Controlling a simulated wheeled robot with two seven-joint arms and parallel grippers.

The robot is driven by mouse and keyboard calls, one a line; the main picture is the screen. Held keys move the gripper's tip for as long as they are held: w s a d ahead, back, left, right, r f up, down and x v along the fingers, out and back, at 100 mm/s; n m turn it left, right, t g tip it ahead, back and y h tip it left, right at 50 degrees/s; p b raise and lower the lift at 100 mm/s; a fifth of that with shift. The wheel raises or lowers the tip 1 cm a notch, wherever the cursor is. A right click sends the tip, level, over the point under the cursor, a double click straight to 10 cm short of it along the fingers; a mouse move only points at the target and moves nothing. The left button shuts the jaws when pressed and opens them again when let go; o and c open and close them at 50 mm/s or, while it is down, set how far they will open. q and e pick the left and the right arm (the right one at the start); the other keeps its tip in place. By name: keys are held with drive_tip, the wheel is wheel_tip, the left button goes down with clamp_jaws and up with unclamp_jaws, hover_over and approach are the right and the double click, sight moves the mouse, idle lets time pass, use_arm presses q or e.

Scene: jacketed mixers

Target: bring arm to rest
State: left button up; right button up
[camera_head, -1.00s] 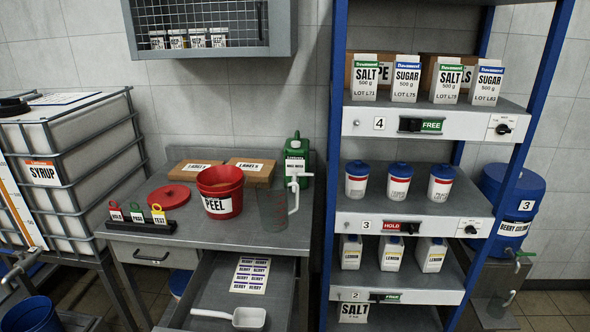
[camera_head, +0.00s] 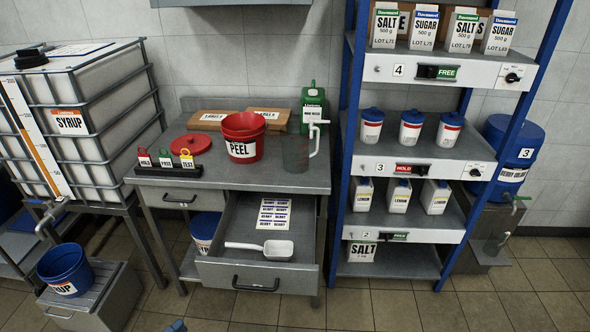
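Only a small bluish tip at the bottom edge of the head view seems to be my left gripper (camera_head: 176,326). It is low in front of the open drawer, over the tiled floor, apart from the furniture. Its fingers are mostly cut off by the frame, so I cannot tell whether it is open or shut. My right gripper is not in view.
An open drawer (camera_head: 222,273) juts from the steel table (camera_head: 300,180), with a white scoop (camera_head: 277,249) and a label sheet inside. A blue bucket (camera_head: 65,270) stands at left under the syrup tank (camera_head: 115,95). A blue-framed shelf (camera_head: 345,130) stands right. Floor in front is clear.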

use_arm(q)
drive_tip(key=w+a+f+n+y, duration=0.3)
drive_tip(key=a+f+n+y, duration=0.2)
drive_tip(key=a+n+y, duration=0.55)
drive_tip(key=s+d+f+n+g+y, duration=0.2)
drive_tip(key=s+d+f+n+g, duration=0.1)
drive_tip(key=s+f+n+g, duration=0.3)
drive_tip(key=s+d+f+n+g+y, duration=0.2)
drive_tip(key=s+d+f+n+g, duration=0.1)
drive_tip(key=s+n+g, duration=0.3)
drive_tip(key=s+d+r+h, duration=0.1)
drive_tip(key=s+d+h, duration=0.1)
drive_tip(key=d, duration=0.8)
drive_tip(key=s+d+r+g+h, duration=0.1)
drive_tip(key=s+d+h, duration=0.2)
drive_tip(key=d, duration=0.8)
drive_tip(key=shift+r, duration=0.2)
